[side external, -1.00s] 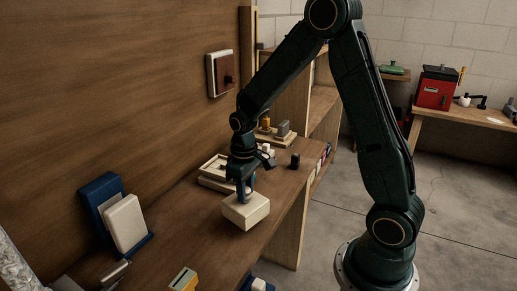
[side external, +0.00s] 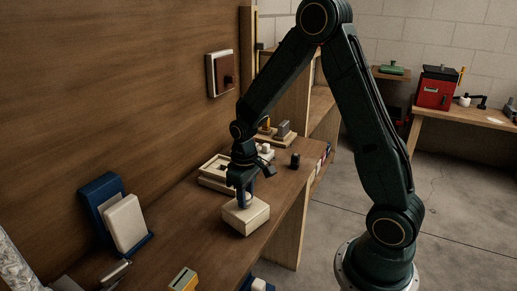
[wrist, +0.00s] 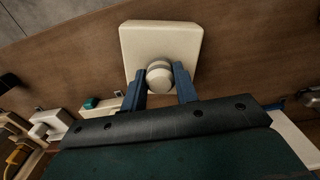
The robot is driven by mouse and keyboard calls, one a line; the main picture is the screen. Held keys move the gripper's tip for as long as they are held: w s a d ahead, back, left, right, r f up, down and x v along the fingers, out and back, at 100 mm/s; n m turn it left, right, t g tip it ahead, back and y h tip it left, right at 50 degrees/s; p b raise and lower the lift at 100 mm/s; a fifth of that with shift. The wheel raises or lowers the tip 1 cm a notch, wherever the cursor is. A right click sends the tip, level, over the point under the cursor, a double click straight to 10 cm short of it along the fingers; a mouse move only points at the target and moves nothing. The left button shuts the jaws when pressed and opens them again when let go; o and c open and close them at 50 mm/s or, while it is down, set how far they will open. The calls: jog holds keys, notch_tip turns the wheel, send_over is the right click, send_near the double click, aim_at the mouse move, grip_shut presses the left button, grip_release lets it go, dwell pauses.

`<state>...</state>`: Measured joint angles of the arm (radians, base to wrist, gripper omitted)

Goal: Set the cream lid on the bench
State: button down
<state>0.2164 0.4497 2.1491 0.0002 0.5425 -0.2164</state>
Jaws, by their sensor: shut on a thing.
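The cream lid (side external: 247,217) is a square block with a round knob on top, over the front part of the brown wooden bench (side external: 190,225). My gripper (side external: 243,200) points down and is shut on the knob. The wrist view shows the lid (wrist: 160,40) level beyond the fingers, with the knob (wrist: 159,78) between the two blue fingertips. The lid is very low over the bench top, near its front edge. Its underside is hidden, so I cannot tell whether it touches the wood.
A cream open frame (side external: 209,180) lies just behind the lid. A small black object (side external: 295,160) stands to its right. A blue stand with a cream panel (side external: 125,223) is at the left, and a yellow-topped box (side external: 183,278) is at the front. Bare bench lies left of the lid.

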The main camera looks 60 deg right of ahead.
jog(key=shift+f, duration=0.45)
dwell(0.4)
jog(key=c, duration=1)
grip_release()
jog(key=shift+r, duration=0.1)
notch_tip(320, 180, up, 14)
